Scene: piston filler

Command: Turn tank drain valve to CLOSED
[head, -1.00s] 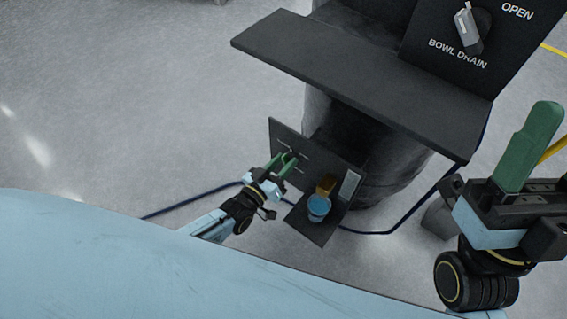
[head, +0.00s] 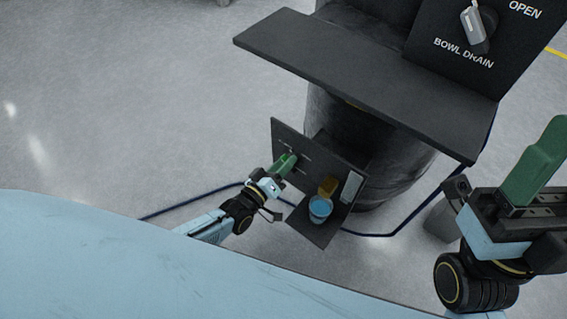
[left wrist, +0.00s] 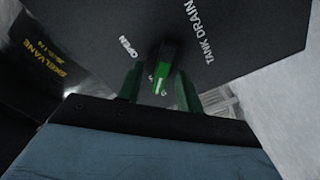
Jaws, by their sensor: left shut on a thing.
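The tank drain panel (head: 318,153) is a dark upright plate on the low stand; in the left wrist view it carries the words OPEN and TANK DRAIN (left wrist: 228,45). The valve handle (left wrist: 160,78) is a small bright green lever between my left fingers, its end toward the camera. My left gripper (head: 287,162) is shut on this handle; its green fingers flank it in the left wrist view (left wrist: 158,90). No CLOSED label is readable. My right gripper (head: 536,160) is raised at the right, seen side-on, so its finger gap is hidden.
A blue-topped cup (head: 320,208), an amber block (head: 327,187) and a pale block (head: 351,186) are on the small shelf (head: 318,232) beside the panel. A wide dark shelf (head: 350,85) overhangs above. The bowl drain knob (head: 473,24) is higher up. A dark hose (head: 190,203) runs on the floor.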

